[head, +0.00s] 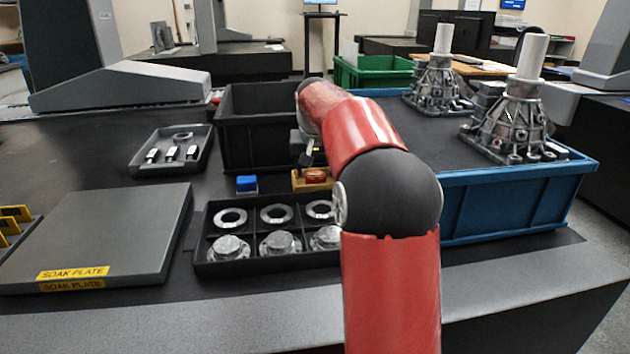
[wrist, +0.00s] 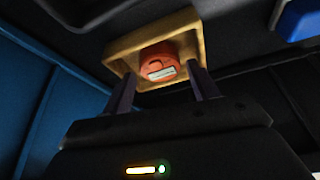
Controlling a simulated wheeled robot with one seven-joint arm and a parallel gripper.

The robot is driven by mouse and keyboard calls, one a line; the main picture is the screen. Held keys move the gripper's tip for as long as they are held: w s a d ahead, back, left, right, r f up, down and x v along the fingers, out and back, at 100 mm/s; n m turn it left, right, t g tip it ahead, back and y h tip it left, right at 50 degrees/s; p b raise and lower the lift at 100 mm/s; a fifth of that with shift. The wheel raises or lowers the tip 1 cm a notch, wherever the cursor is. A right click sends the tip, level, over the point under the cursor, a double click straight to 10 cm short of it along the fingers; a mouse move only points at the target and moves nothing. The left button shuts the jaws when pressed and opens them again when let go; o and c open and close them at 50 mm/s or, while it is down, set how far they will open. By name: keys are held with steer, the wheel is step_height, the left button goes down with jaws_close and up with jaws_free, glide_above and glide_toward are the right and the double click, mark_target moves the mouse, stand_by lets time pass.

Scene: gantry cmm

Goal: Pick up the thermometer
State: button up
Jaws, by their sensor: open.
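The thermometer looks to be the small round orange-red device with a pale display (wrist: 160,68). It sits in a shallow yellow holder (wrist: 125,50) and also shows in the head view (head: 316,174), with the holder around it (head: 297,182). My gripper (wrist: 162,80) is open in the wrist view, with one dark finger on each side of the thermometer. The fingertips overlap the holder's near edge in that view, and I cannot tell whether they touch it. In the head view my gripper (head: 305,152) hangs just above the holder, partly hidden by my red arm.
A blue block (head: 246,184) stands left of the holder. A black divided tray (head: 226,270) with rings and flanges lies in front. A black bin (head: 245,140) is behind, and a blue crate (head: 510,200) with castings is at right. A soak plate (head: 100,235) lies at left.

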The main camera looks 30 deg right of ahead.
steer(key=shift+x, duration=0.95)
steer(key=shift+c, duration=0.2)
steer(key=c, duration=0.7)
steer(key=shift+c, duration=0.2)
steer(key=shift+r, duration=0.2)
